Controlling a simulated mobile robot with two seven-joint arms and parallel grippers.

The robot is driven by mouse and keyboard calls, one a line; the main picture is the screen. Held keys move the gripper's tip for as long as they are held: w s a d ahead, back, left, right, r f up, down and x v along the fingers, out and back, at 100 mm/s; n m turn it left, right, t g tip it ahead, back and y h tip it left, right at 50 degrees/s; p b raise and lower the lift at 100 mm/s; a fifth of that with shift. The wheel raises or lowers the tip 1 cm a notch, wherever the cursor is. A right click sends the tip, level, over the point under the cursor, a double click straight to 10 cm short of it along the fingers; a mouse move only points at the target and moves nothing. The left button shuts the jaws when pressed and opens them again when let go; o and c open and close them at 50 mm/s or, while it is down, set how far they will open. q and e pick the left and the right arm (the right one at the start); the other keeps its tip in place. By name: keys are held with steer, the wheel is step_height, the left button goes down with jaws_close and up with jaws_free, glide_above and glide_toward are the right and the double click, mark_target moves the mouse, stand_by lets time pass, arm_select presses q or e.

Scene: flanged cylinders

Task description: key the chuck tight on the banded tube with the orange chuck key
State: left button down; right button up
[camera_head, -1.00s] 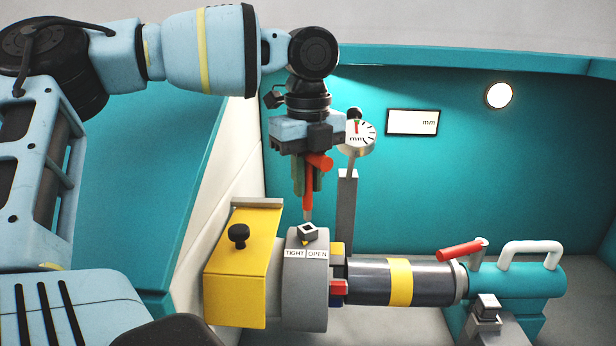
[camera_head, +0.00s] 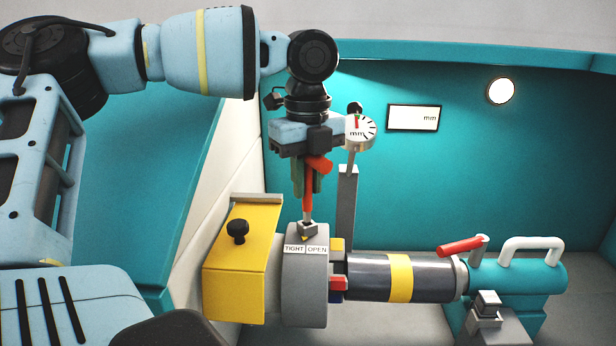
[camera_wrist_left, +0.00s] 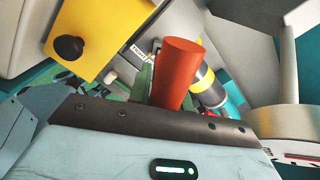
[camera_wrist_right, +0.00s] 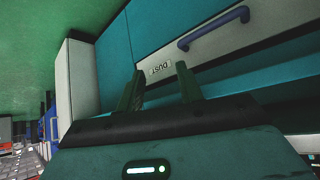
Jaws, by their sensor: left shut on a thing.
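The orange chuck key (camera_head: 308,200) is upright in my left gripper (camera_head: 307,178), which is shut on it above the chuck. Its lower tip meets the square socket (camera_head: 308,228) on top of the grey chuck (camera_head: 304,285); how deep it sits I cannot tell. Labels TIGHT and OPEN are on the chuck below the socket. The dark tube with a yellow band (camera_head: 400,279) lies level from the chuck jaws to the teal tailstock. In the left wrist view the key's orange handle (camera_wrist_left: 178,75) sticks up between the fingers. My right gripper (camera_wrist_right: 160,85) is open and empty.
A yellow cover (camera_head: 237,270) with a black knob stands left of the chuck. A dial gauge (camera_head: 360,132) on a grey post stands close behind my left gripper. The teal tailstock (camera_head: 530,278) has a red lever. The right wrist view shows a drawer (camera_wrist_right: 175,60) labelled DUST.

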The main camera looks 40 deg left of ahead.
mark_target(307, 228)
arm_select(q)
steer(key=shift+f, duration=0.3)
steer(key=shift+f, duration=0.35)
stand_by(0.4)
steer(key=shift+f, duration=0.5)
stand_by(0.5)
